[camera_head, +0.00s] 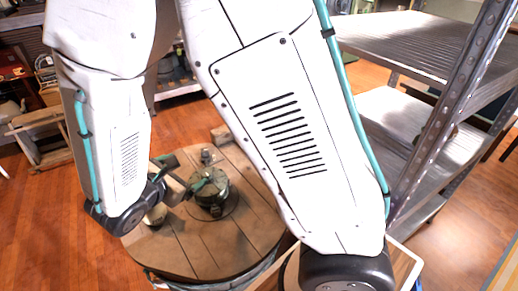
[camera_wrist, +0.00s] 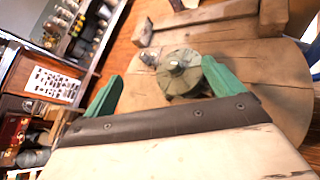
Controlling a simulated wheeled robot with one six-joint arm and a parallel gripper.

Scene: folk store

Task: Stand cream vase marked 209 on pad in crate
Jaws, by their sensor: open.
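My gripper (camera_head: 188,172) is open over a round wooden tabletop (camera_head: 165,245). Its two green fingers also show in the wrist view (camera_wrist: 162,74), with nothing held between them. A rounded cream thing (camera_head: 155,214) shows low beside my wrist in the head view, mostly hidden; I cannot tell whether it is the vase, and no 209 mark is readable. A wooden-edged panel (camera_head: 407,262) at the lower right may be part of the crate. My arm hides most of it, and no pad shows.
A squat green lidded pot (camera_head: 211,192) stands on the tabletop beyond my fingers and also shows in the wrist view (camera_wrist: 181,72). A small grey item (camera_head: 207,156) stands behind it. A metal shelf rack (camera_head: 410,45) rises at the right.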

